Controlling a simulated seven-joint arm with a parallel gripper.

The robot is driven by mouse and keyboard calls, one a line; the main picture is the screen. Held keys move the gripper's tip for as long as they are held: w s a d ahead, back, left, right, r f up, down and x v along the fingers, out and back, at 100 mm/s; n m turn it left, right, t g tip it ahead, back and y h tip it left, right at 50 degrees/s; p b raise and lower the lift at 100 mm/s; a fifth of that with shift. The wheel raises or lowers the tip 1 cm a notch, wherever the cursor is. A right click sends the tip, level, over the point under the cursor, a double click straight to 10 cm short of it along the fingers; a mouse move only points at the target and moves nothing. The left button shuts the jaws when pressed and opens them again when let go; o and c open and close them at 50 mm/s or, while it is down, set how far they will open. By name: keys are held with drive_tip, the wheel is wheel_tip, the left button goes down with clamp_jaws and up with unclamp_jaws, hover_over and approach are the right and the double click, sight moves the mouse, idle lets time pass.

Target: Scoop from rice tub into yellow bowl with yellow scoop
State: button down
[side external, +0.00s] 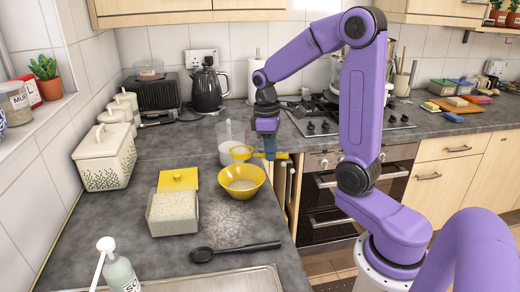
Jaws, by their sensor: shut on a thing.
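The clear rice tub (173,225) stands open on the grey counter, filled with pale rice (173,206). The yellow bowl (256,189) stands to its right, with pale contents (240,184) low inside. My gripper (269,152) is shut on the handle of the yellow scoop (240,152). It holds the scoop just above the far side of the bowl, with the scoop's head pointing left. I cannot tell whether the scoop holds rice. The fingertips are small and partly hidden by the handle.
A yellow lid (178,180) lies behind the tub. A clear jug (228,134) with white contents stands behind the bowl. A black spoon (235,251) lies in front. Pale grains (225,219) are scattered between tub and bowl. The sink edge (220,284) and soap bottle (119,271) are nearest.

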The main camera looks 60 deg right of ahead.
wheel_tip(320, 180, down, 3)
drive_tip(key=g+y, duration=0.1)
drive_tip(key=y, duration=0.2)
drive_tip(key=g+y, duration=0.1)
drive_tip(key=y, duration=0.3)
drive_tip(key=shift+d+r+g, duration=0.1)
drive_tip(key=shift+r+g, duration=0.1)
drive_tip(key=shift+g, duration=0.1)
drive_tip(key=h, duration=0.2)
drive_tip(key=r+t+h, duration=0.1)
drive_tip(key=shift+h, duration=0.4)
drive_tip(key=shift+r+t+h, duration=0.25)
drive_tip(key=shift+t+h, duration=0.15)
drive_tip(key=shift+h, duration=0.4)
drive_tip(key=shift+r+t+h, duration=0.2)
drive_tip(key=shift+t+h, duration=0.2)
drive_tip(key=shift+h, duration=0.4)
drive_tip(key=shift+a, duration=0.25)
